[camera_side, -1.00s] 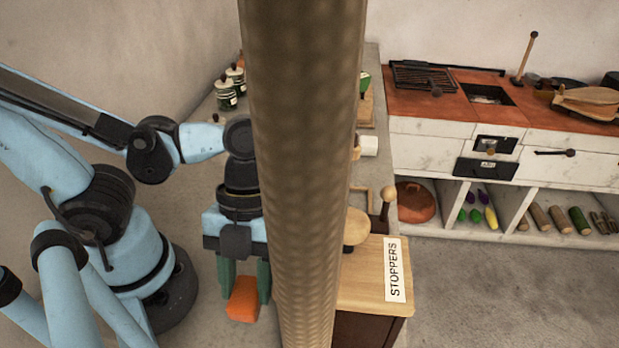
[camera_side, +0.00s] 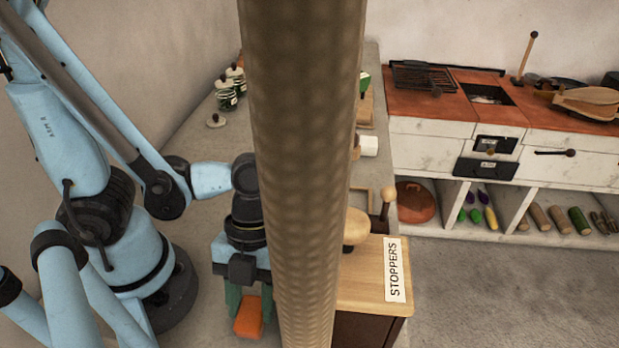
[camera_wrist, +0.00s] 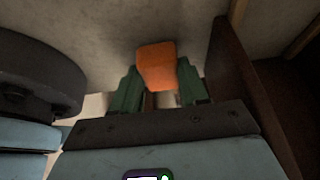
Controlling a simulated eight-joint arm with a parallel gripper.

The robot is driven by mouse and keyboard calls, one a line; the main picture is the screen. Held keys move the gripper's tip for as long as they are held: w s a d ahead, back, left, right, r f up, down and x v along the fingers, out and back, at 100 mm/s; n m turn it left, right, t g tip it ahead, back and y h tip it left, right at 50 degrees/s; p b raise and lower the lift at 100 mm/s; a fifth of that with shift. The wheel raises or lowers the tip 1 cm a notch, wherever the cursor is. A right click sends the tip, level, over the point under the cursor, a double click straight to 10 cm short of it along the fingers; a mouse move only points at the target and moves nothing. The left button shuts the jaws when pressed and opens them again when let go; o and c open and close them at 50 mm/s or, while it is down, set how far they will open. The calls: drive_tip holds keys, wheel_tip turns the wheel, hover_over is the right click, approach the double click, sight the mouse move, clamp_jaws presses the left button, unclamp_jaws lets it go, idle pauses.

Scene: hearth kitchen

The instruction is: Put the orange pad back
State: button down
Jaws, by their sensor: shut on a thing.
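The orange pad (camera_side: 249,317) is a small block held between the green fingers of my gripper (camera_side: 251,308), left of the large column in the side view. My gripper is shut on it. In the wrist view the orange pad (camera_wrist: 157,66) sits between the two green fingertips and sticks out beyond them, over a grey surface. The column hides part of the gripper's right side in the side view. Whether the pad touches the surface below cannot be told.
A thick column (camera_side: 300,150) blocks the middle of the side view. A wooden-topped cabinet labelled STOPPERS (camera_side: 372,290) stands right of it. A dark brown panel (camera_wrist: 235,80) rises close to the right finger in the wrist view. A knobbed lid (camera_side: 216,121) lies on the counter behind.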

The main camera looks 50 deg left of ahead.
drive_tip(key=shift+f, duration=0.15)
drive_tip(key=c, duration=0.6)
unclamp_jaws()
drive_tip(key=shift+v, duration=6)
drive_tip(key=shift+w+a+r+n+t+y, duration=0.4)
drive_tip(key=shift+w+a+n+t, duration=1.6)
drive_tip(key=shift+n, duration=2.5)
drive_tip(key=shift+w+a+r+n+t+y, duration=0.15)
drive_tip(key=shift+w+a+n+t+y, duration=0.5)
drive_tip(key=shift+w+a+n+t, duration=2.6)
drive_tip(key=shift+w+d+r+n+g+y, duration=0.2)
drive_tip(key=shift+w+n+y, duration=0.8)
drive_tip(key=shift+n, duration=4.75)
drive_tip(key=shift+w+h, duration=0.4)
drive_tip(key=shift+h, duration=0.05)
